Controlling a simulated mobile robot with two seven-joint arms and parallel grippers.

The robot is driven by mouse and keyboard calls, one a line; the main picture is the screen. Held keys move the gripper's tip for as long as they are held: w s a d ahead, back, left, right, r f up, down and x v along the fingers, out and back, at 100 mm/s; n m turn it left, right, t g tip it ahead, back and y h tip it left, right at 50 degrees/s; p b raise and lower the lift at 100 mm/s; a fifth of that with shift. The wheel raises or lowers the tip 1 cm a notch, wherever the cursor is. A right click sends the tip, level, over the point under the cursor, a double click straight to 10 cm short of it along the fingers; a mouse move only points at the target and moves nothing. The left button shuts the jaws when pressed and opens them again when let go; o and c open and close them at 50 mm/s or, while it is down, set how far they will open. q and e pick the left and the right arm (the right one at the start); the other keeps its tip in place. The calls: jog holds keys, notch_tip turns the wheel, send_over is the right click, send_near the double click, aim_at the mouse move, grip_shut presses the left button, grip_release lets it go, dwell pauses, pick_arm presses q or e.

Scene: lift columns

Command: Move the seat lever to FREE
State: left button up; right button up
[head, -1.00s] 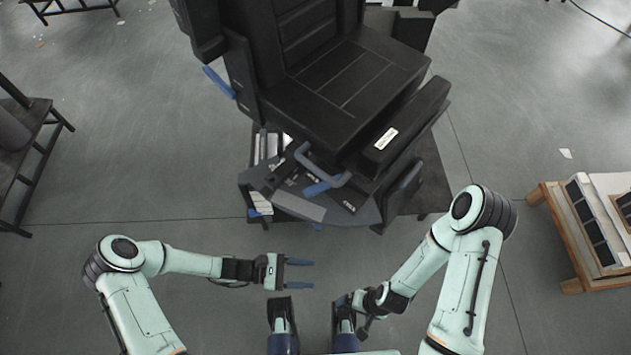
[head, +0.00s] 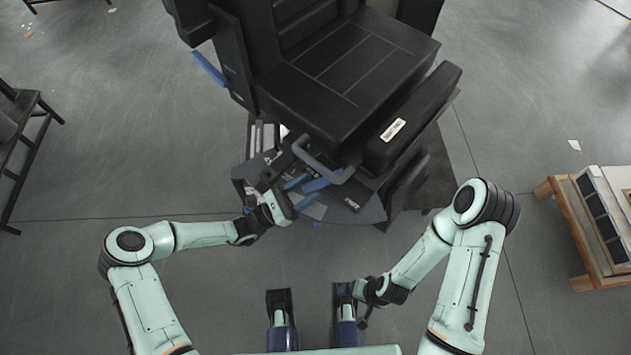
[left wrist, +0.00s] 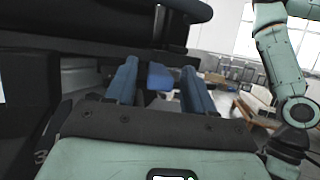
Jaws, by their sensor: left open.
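The black seat (head: 350,75) stands ahead of me. Low at its front is a grey-blue bent bar with a blue grip (head: 318,185), which looks like the seat lever. A blue end (left wrist: 160,77) shows between and beyond my fingers in the left wrist view. My left gripper (head: 301,190) is open at the left side of the blue grip, fingers pointing at it; contact cannot be told. Its two blue fingers (left wrist: 160,88) stand apart in the left wrist view. My right gripper (head: 364,308) hangs low near my base, its fingers unclear. The FREE mark cannot be read.
Another blue handle (head: 209,68) sticks out at the seat's left side. A wooden stand with panels (head: 590,225) is at the right, and a dark bench (head: 25,140) at the left. The grey floor (head: 120,180) between is clear.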

aim_at(314, 185)
pick_arm(q)
jog(key=shift+x, duration=1.55)
jog(key=shift+c, duration=0.3)
grip_shut()
